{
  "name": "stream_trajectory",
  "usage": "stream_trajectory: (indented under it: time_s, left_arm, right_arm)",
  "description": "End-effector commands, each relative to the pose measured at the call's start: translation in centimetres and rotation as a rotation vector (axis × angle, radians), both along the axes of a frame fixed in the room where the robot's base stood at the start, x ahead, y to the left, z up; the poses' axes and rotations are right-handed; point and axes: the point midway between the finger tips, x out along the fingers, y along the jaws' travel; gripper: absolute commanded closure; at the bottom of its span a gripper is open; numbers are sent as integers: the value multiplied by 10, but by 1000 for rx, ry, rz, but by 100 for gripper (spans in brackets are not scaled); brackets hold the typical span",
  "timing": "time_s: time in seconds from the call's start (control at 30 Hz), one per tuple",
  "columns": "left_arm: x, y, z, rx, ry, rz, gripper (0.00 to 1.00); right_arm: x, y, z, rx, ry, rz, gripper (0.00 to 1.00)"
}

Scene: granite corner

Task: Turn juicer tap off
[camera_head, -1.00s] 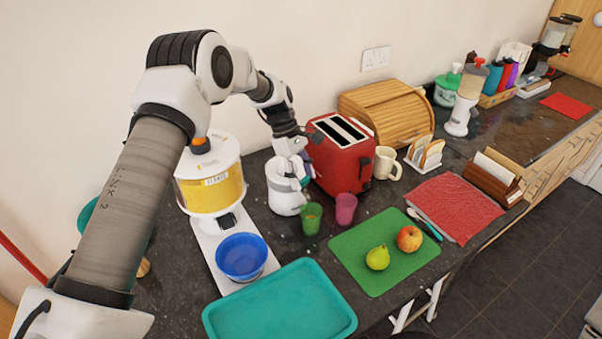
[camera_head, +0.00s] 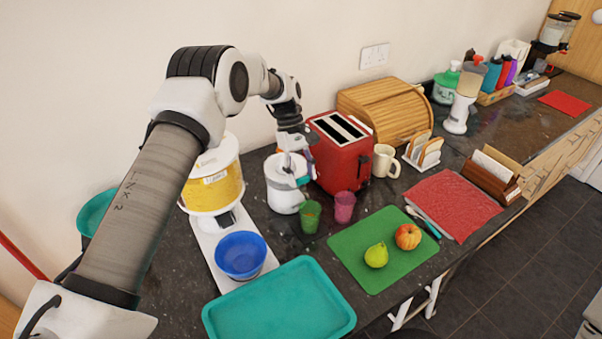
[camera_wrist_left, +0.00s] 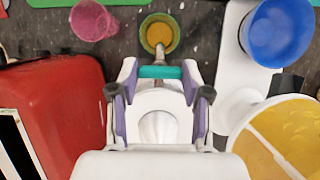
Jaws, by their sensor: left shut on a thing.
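The juicer (camera_head: 283,199) is a white, rounded pot between the yellow-filled dispenser and the red toaster. Its teal tap (camera_wrist_left: 160,72) sits crosswise above a metal spout in the left wrist view; it also shows at the juicer's right side in the head view (camera_head: 302,181). My left gripper (camera_wrist_left: 160,75) has its purple-padded fingers on both sides of the teal tap, closed on its ends. A green cup (camera_head: 310,218) stands below the spout; in the left wrist view its inside looks yellow-orange (camera_wrist_left: 158,34). Whether juice is running cannot be told.
The red toaster (camera_head: 340,160) stands close on the right. A pink cup (camera_head: 344,207) is beside the green one. The dispenser (camera_head: 213,185) with a blue bowl (camera_head: 241,256) stands left. A teal tray (camera_head: 280,308) and a green board (camera_head: 372,272) lie in front.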

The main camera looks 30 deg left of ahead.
Motion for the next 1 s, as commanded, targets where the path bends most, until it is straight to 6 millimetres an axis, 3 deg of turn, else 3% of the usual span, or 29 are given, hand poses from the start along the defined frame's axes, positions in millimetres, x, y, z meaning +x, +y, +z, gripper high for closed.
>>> stream_trajectory:
  time_s: [0.1, 0.13, 0.17, 0.2, 0.57, 1.0]
  left_arm:
    - [-2, -1, -3, -1, 7, -2, 87]
    - [-2, -1, -3, -1, 7, -2, 42]
    - [-2, -1, -2, -2, 7, -2, 31]
    - [-2, -1, -2, -1, 5, -2, 27]
    - [1, 2, 5, -1, 0, 0, 27]
    - [22, 33, 94, 1, -1, 0, 27]
  right_arm:
    - [0, 0, 0, 0, 0, 0, 60]
    - [0, 0, 0, 0, 0, 0, 60]
    - [0, 0, 0, 0, 0, 0, 60]
    - [0, 0, 0, 0, 0, 0, 60]
    - [0, 0, 0, 0, 0, 0, 60]
    - [0, 0, 0, 0, 0, 0, 60]
